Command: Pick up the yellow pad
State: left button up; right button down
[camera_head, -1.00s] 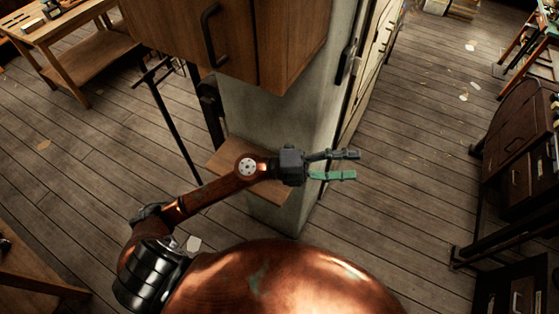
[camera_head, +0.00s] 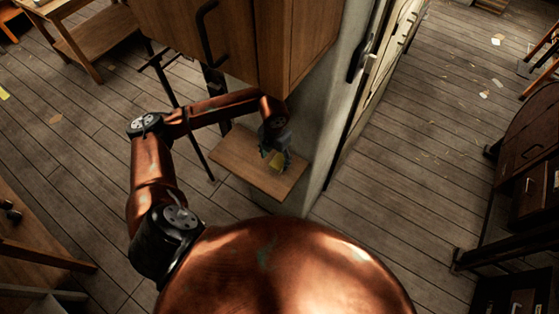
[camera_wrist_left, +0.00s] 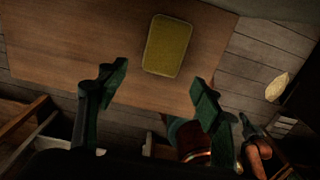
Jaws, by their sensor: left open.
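The yellow pad (camera_wrist_left: 167,46) is a flat rounded rectangle lying on a wooden shelf (camera_wrist_left: 80,40) in the left wrist view. In the head view the yellow pad (camera_head: 278,161) shows partly behind my left gripper (camera_head: 277,156), which points down over the wooden shelf (camera_head: 235,164). In the left wrist view my left gripper (camera_wrist_left: 158,85) is open, its two fingers apart on either side of the pad's near end in the picture. Nothing is between the fingers. How high they are above the shelf I cannot tell. My right gripper is not in view.
A wooden cabinet (camera_head: 235,40) with a dark handle hangs just above the shelf and close to my left arm. A grey wall (camera_head: 335,125) stands right of the shelf. A dark metal stand (camera_head: 180,110) is at the left. Open plank floor (camera_head: 410,190) lies to the right.

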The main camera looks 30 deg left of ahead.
aim_at(275, 166)
pick_arm(q)
notch_tip(275, 166, down, 5)
jog(key=shift+p, duration=0.6)
jog(key=shift+c, duration=0.4)
jog(key=c, duration=1.3)
jog(key=shift+r, duration=0.15)
jog(key=shift+r+b, duration=0.55)
jog(key=s+d+r+b, duration=0.1)
jog(key=s+d+r, duration=0.1)
jog(key=d+r, duration=0.2)
jog(key=s+d+r+b, duration=0.1)
jog(key=d+r+b, duration=0.1)
jog(key=d+r, duration=0.1)
jog(key=s+d+r+b, duration=0.2)
jog(key=d+r, duration=0.2)
jog(key=d, duration=0.2)
jog(key=shift+s+r, duration=0.3)
jog(key=shift+r, duration=0.05)
